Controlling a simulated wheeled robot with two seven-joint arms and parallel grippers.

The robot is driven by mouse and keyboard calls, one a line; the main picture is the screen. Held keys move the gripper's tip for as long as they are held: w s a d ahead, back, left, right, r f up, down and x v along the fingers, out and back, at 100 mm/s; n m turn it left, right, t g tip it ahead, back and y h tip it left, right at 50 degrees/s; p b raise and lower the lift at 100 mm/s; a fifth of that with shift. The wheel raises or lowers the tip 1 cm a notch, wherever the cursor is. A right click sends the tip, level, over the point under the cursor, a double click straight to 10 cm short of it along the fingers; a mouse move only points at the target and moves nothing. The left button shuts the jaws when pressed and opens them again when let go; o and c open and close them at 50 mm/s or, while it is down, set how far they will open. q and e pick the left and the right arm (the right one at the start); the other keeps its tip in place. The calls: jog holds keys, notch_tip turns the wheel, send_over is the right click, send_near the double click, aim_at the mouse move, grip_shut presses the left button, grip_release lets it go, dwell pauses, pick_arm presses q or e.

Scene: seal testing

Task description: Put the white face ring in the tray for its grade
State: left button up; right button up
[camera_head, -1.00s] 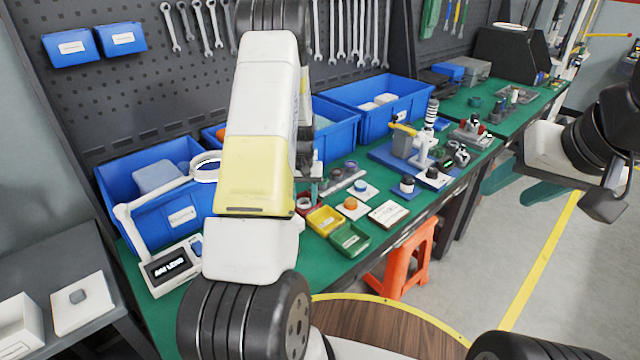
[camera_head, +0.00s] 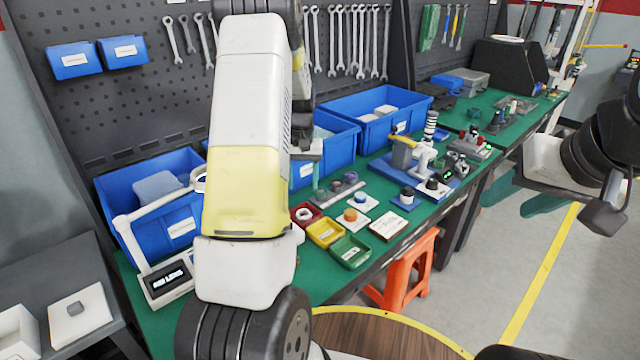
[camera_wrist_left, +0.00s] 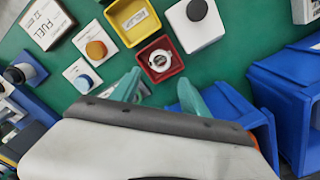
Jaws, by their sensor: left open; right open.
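The white face ring (camera_wrist_left: 160,61) lies inside the red tray (camera_wrist_left: 178,67) in the left wrist view. The ring (camera_head: 304,214) and red tray (camera_head: 293,221) also show in the head view, partly beside my arm. The yellow tray (camera_wrist_left: 134,40) and green tray (camera_head: 335,259) stand beside it; no ring shows in either. My left gripper (camera_wrist_left: 160,93) is open and empty, its teal fingertips apart from the ring and on the near side of the red tray. My left arm hides most of it in the head view. My right gripper (camera_head: 522,193) is open and empty, off the bench.
Orange (camera_head: 350,215) and blue (camera_head: 360,197) round parts sit on white plates near the trays. Blue bins (camera_head: 180,233) line the back. A lamp and display box (camera_head: 165,283) stand at left. An orange stool (camera_head: 410,270) is below.

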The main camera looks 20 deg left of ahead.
pick_arm(q)
jog(key=s+d+r+t, duration=0.1)
jog(key=s+d+r, duration=0.2)
jog(key=r, duration=0.3)
jog(key=s+d+r+m+t+h, duration=0.1)
jog(key=s+d+r, duration=0.15)
jog(key=r, duration=0.25)
jog(key=s+d+r+t, duration=0.1)
jog(key=s+d+r, duration=0.1)
jog(key=s+r, duration=0.3)
jog(key=s+d+r+m+t, duration=0.1)
jog(key=s+d+r, duration=0.1)
jog(key=s, duration=0.3)
jog(key=s+d+r+t, duration=0.1)
jog(key=s+d+r, duration=0.1)
jog(key=s, duration=0.3)
jog(key=s+d+r+m+t+h, duration=0.1)
jog(key=s+d+r, duration=0.1)
jog(key=s, duration=0.4)
jog(key=shift+d+r+m, duration=0.3)
jog(key=shift+d, duration=0.2)
jog(key=shift+s, duration=0.1)
jog(key=shift+c, duration=0.2)
